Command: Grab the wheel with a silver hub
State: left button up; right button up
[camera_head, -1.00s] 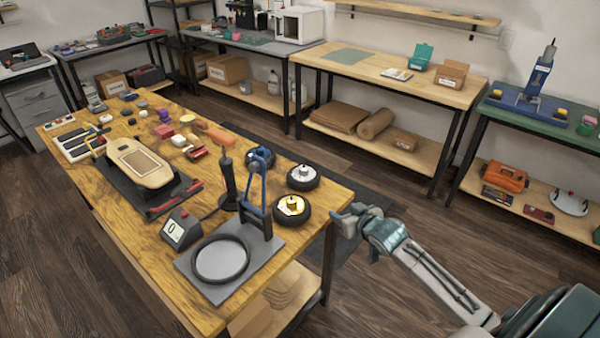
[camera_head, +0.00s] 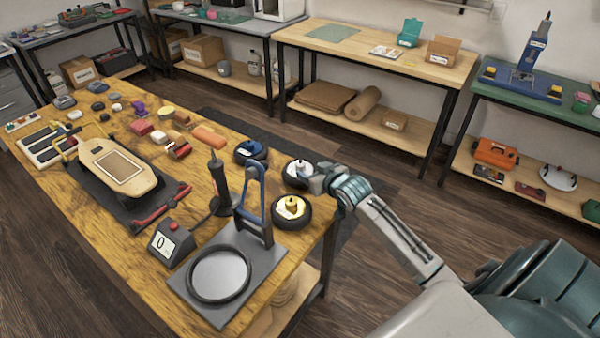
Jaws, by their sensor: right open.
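The black wheel with a silver hub (camera_head: 294,174) lies flat near the right edge of the wooden workbench. My right gripper (camera_head: 313,178) comes in from the right at the bench edge, its fingers beside the right side of this wheel and partly covering it. It is open; whether a finger touches the wheel I cannot tell. A wheel with a gold hub (camera_head: 291,207) lies just in front of it, close below my gripper. My left gripper is not in view.
A blue-armed stand on a grey plate (camera_head: 262,265) with a black ring stands left of the gold-hub wheel. Open floor lies right of the bench.

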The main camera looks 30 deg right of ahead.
aim_at(303, 166)
jog(key=x, duration=0.2)
jog(key=p+x, duration=0.1)
jog(key=x, duration=0.1)
jog(key=shift+w+r, duration=0.2)
jog(key=shift+w+f, duration=0.25)
jog(key=shift+w, duration=0.15)
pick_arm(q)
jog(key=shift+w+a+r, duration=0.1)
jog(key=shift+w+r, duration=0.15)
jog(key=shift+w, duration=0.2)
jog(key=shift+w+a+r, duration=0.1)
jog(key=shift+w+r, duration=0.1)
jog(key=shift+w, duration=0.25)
pick_arm(e)
jog(key=c, duration=0.3)
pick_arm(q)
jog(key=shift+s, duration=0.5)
pick_arm(e)
jog(key=shift+r, duration=0.1)
grip_shut()
